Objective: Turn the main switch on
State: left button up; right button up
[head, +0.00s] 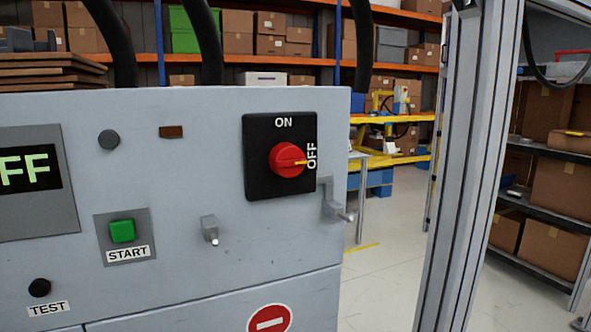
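The main switch is a red rotary knob (287,160) on a black square plate (262,185), at the upper right of the grey panel (190,265). The plate has "ON" at its top and "OFF" on its right side. The knob's orange pointer mark points right, at "OFF". A display (30,172) at the left edge is partly cut off and reads "FF" in green. Neither of my grippers shows in the head view.
A green START button (122,231) and a black TEST button (39,288) sit on the panel's left. Small metal brackets (210,229) (335,203) stick out below the switch. A metal post (458,170) stands to the right, with open floor (385,270) between.

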aim_at(286, 160)
jog(key=u, duration=0.55)
jog(key=k, duration=1.3)
jog(key=z, duration=0.15)
jog(key=i, duration=0.85)
jog(key=z, duration=0.25)
